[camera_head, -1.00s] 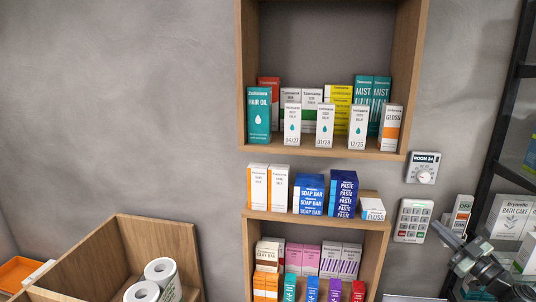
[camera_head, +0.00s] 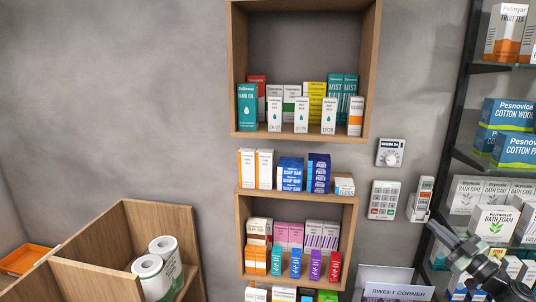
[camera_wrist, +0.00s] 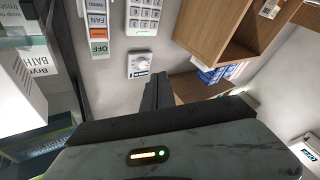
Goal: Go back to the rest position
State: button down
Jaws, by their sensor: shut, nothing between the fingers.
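My gripper shows in the wrist view (camera_wrist: 158,90), its dark fingers together with nothing between them. It points toward the grey wall near the white dial box (camera_wrist: 141,64) and the keypad. In the head view part of my arm (camera_head: 480,265) shows at the lower right, in front of the glass shelves; the fingertips are hard to make out there. No item is held.
A wooden wall shelf (camera_head: 372,75) holds several boxes, with a lower wooden shelf (camera_head: 352,225) beneath it. A keypad (camera_head: 383,200) and a switch box (camera_head: 420,199) are on the wall. A dark-framed shelf of cartons stands at right. A wooden bin (camera_head: 125,225) holds white rolls.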

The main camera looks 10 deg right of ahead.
jog(key=w+a+f+m+g+y, duration=0.1)
jog(key=w+a+f+g, duration=0.25)
jog(key=a+f, duration=0.45)
jog(key=w+a+f+g+y, duration=0.25)
jog(key=a+f+g, duration=0.2)
jog(key=a, duration=0.75)
jog(key=w+a+f+m+g, duration=0.1)
jog(key=w+a+f+g, duration=0.4)
jog(key=a, duration=0.5)
jog(key=s+a+f+m+g+h+b, duration=0.1)
jog(key=s+a+f+m+g+h, duration=0.25)
jog(key=a+f, duration=0.4)
jog(key=s+a+f+m+g+h, duration=0.2)
jog(key=s+a+f+g+h, duration=0.3)
jog(key=a, duration=0.4)
notch_tip(320, 180, down, 16)
jog(key=w+t+b, duration=0.1)
jog(key=b, duration=1.4)
jog(key=shift+b, duration=0.3)
jog(key=shift+f, duration=0.1)
